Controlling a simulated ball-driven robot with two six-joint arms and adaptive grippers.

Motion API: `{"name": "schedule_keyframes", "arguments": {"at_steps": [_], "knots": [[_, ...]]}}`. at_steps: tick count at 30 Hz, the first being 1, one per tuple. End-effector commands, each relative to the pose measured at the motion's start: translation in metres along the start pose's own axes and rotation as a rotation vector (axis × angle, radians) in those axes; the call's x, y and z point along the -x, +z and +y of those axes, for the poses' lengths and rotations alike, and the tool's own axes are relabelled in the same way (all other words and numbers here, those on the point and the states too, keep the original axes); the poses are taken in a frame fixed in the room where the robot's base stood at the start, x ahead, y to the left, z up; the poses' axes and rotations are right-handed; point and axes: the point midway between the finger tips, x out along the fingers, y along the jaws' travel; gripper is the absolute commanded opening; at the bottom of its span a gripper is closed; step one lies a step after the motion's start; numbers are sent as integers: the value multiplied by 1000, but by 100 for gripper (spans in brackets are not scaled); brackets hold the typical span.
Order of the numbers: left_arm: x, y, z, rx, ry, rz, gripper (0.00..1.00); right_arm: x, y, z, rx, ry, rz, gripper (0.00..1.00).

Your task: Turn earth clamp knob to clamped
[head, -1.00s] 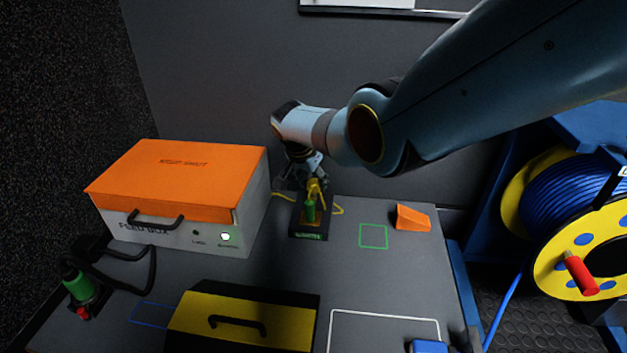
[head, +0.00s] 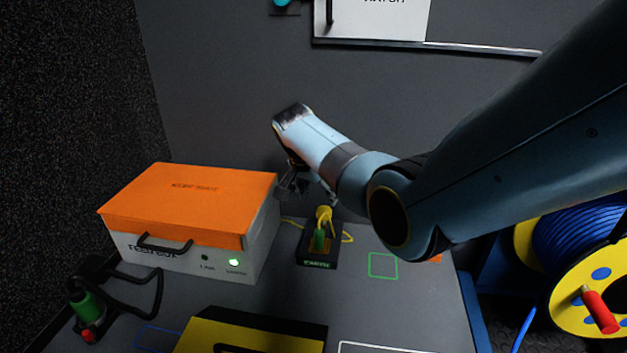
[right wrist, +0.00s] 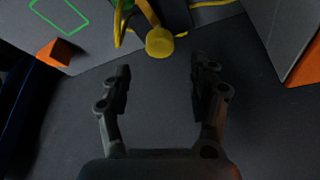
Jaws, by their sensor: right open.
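The earth clamp stands on a dark base (head: 317,258) lettered in green, in the middle of the table in the head view. It has a green post (head: 319,240) and a yellow knob (head: 323,214) on top. The knob also shows at the top centre of the right wrist view (right wrist: 160,42). My right gripper (head: 298,187) is behind and above the knob in the head view, partly hidden by its own wrist. In the right wrist view its fingers (right wrist: 160,76) are spread wide and empty, with the knob beyond the tips and apart from them. My left gripper is not in view.
An orange-lidded box (head: 190,200) stands left of the clamp. A yellow case (head: 250,335) is in front. A green connector (head: 87,305) with a black cable is at the left. A blue cable reel (head: 585,260) stands right. An orange wedge (right wrist: 54,53) lies near a green square outline.

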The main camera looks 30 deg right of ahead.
Motion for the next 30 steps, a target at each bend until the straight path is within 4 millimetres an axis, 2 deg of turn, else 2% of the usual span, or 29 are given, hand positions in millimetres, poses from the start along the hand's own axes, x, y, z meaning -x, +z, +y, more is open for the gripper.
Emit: {"name": "schedule_keyframes", "arguments": {"at_steps": [4, 10, 26, 30], "knots": [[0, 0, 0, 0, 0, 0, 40, 30, 1, -1, -1, -3, -1, 61], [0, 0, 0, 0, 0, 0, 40, 51, 1, 0, 1, 0, 0, 61], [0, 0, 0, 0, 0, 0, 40, 54, 0, 0, 1, 1, -1, 61], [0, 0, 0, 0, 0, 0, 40, 48, 3, 1, 23, -36, 18, 61]]}}
